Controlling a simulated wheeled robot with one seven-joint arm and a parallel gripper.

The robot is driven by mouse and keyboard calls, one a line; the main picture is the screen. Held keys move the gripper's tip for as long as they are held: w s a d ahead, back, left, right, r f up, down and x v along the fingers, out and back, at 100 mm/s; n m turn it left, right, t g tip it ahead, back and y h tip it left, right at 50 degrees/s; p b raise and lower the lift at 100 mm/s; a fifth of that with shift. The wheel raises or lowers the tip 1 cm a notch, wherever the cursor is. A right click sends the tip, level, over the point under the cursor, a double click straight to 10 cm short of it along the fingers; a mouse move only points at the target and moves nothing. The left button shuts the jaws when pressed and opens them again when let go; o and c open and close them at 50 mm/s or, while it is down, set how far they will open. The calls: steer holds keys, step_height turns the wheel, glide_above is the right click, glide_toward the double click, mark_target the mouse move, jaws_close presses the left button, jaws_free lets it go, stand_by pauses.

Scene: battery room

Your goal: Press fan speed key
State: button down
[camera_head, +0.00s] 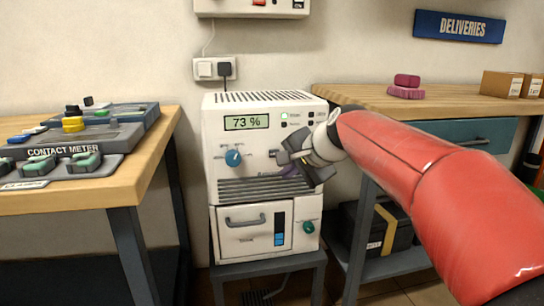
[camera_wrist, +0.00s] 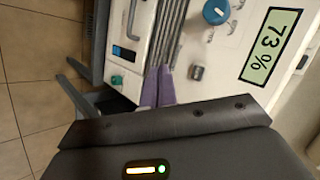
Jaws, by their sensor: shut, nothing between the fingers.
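A white machine (camera_head: 223,165) has a display (camera_head: 247,122) reading 73 %, a blue knob (camera_head: 233,157) and small dark buttons (camera_head: 284,125) on its front. A small grey key (camera_wrist: 196,73) shows in the wrist view, and in the head view it sits right of the knob (camera_head: 273,153). I cannot read which key is for fan speed. My gripper (camera_head: 288,172) is at the right part of the front. In the wrist view its purple fingers (camera_wrist: 157,86) are together and empty, beside the grey key and over the vent slots. Whether they touch the front is unclear.
A lower unit (camera_head: 250,240) with a handle and green knob (camera_head: 309,227) sits beneath. A wooden table with a contact meter (camera_head: 75,150) stands left. A bench (camera_head: 440,101) with pink blocks (camera_head: 406,88) and boxes (camera_head: 505,84) stands right.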

mark_target(274, 154)
steer(key=w+a+p, duration=0.2)
steer(key=w+p, duration=0.3)
steer(key=w, duration=0.3)
steer(key=shift+w+a, duration=0.2)
steer(key=shift+a, duration=0.05)
stand_by(1.9)
steer(key=shift+w+a+p, duration=0.1)
steer(key=shift+w+p, duration=0.3)
steer(key=shift+p, duration=0.15)
steer(key=shift+w+a+p, duration=0.1)
steer(key=shift+w+p, duration=0.25)
stand_by(0.3)
stand_by(0.3)
steer(key=shift+s+d+b, duration=0.25)
steer(key=shift+s+b, duration=0.25)
steer(key=shift+s, duration=0.25)
